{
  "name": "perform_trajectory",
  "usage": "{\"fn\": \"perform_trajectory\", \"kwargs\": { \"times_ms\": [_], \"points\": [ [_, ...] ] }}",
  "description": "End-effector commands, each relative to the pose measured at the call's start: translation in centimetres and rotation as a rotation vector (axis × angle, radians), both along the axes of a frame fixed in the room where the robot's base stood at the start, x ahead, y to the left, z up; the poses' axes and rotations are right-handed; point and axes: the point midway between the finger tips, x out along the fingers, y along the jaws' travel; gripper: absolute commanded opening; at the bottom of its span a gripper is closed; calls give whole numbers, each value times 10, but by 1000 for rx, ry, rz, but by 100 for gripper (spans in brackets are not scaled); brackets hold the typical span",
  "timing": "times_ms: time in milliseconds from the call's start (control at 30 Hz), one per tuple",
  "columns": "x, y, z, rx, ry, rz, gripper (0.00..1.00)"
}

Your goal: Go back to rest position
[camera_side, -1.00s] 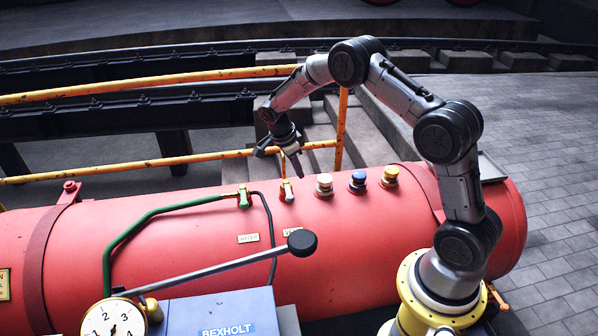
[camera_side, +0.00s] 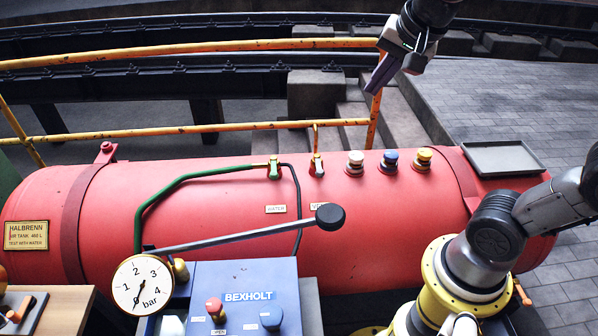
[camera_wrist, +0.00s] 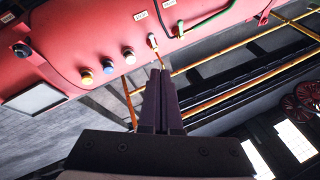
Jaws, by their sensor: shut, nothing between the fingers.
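My gripper (camera_side: 380,78) is at the top right of the side view, raised high above the red tank (camera_side: 230,215), apart from it. Its fingers point down and to the left. In the wrist view the two dark fingers (camera_wrist: 160,98) lie together, shut and empty, with the red tank (camera_wrist: 85,25) beyond them. Most of my arm between the base and the wrist is outside the side view.
Yellow railings (camera_side: 200,50) run behind the tank, close to my gripper in the picture. White, blue and yellow knobs (camera_side: 424,160) and small valves (camera_side: 274,168) stand on the tank. A grey tray (camera_side: 503,158) lies at its right end. A blue Bexholt pump (camera_side: 245,275) with a long lever (camera_side: 250,230) and gauge (camera_side: 142,285) stands in front.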

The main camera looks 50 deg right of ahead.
Motion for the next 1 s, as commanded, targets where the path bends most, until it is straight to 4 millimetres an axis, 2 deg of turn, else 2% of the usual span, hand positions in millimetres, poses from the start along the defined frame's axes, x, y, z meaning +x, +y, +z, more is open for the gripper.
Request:
{"fn": "perform_trajectory", "kwargs": {
  "times_ms": [33,200,367,500,600,1000],
  "points": [
    [-22,7,0,-30,-14,98,0],
    [-78,24,-19,-162,-19,447,0],
    [-109,33,-48,-282,20,749,0],
    [-118,37,-65,-355,66,951,0],
    [-118,38,-65,-401,70,1036,0],
    [-117,38,-64,-431,75,1087,0]
  ]
}}
